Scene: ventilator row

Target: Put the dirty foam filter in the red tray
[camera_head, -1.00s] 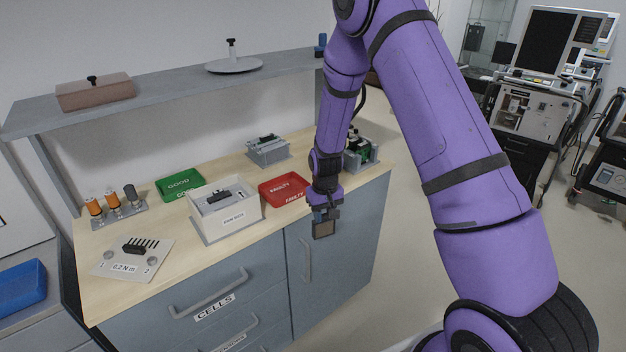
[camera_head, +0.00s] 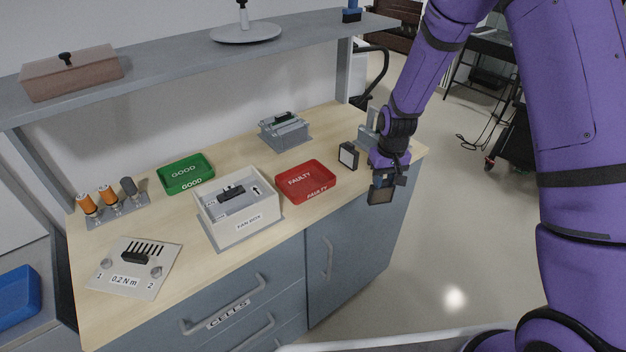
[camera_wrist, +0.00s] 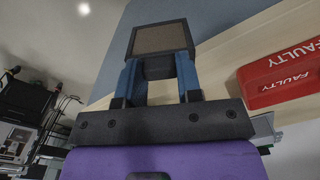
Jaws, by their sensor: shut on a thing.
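My gripper (camera_head: 383,179) is shut on the dirty foam filter (camera_head: 381,195), a small dark-framed square with a grey-brown face. It holds it in the air at the bench's front right edge. In the wrist view the filter (camera_wrist: 160,38) sits between the blue fingers of my gripper (camera_wrist: 160,72). The red tray (camera_head: 318,196), marked FAULTY, is on the bench to the left of the gripper, apart from it, and looks empty. The tray also shows at the right of the wrist view (camera_wrist: 280,88).
A black-framed pale filter (camera_head: 348,155) stands between the red tray and my gripper. A white fan box (camera_head: 243,222) is left of the tray, with a green GOOD tray (camera_head: 186,187) beyond. A grey fixture (camera_head: 284,132) stands behind. A shelf (camera_head: 180,68) overhangs the back.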

